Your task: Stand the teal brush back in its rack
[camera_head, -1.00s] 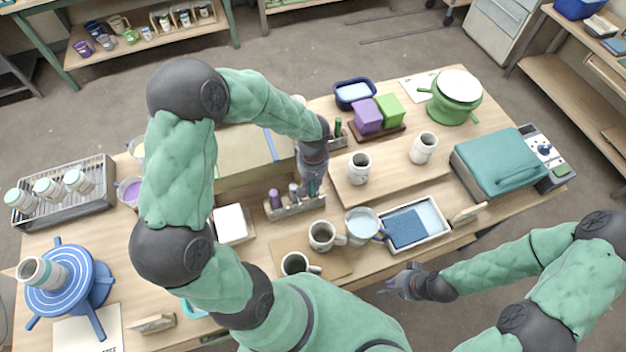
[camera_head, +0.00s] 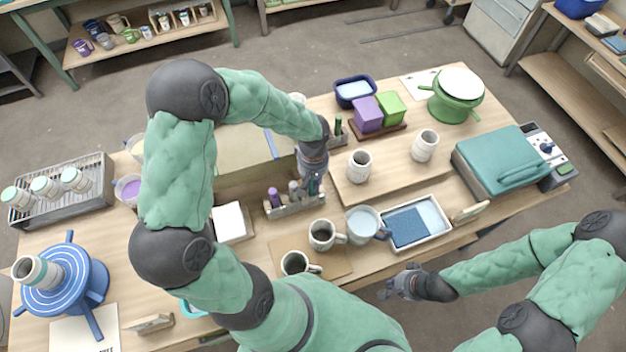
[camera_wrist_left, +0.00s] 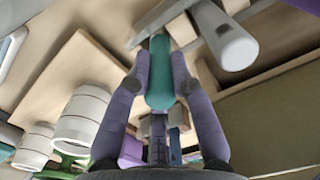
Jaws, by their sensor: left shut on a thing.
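My left gripper (camera_head: 313,190) is over the right end of a small wooden brush rack (camera_head: 285,211) near the middle of the table. In the left wrist view the gripper (camera_wrist_left: 160,72) is shut on the teal brush (camera_wrist_left: 159,88), whose rounded handle shows between the fingers. The head view mostly hides this brush behind the hand. A purple brush (camera_head: 275,197) and a grey one (camera_head: 294,189) stand in the rack to the left. I cannot tell whether the teal brush touches the rack. My right gripper (camera_head: 392,290) is off the table's front edge, away from the rack; its fingers are too small to judge.
Two mugs (camera_head: 322,235) stand on a board in front of the rack. A blue-grey jug (camera_head: 362,223) and a tray with a blue sponge (camera_head: 431,243) are to the right. A white tile stack (camera_head: 228,221) is to the left. A large box (camera_head: 245,165) stands behind.

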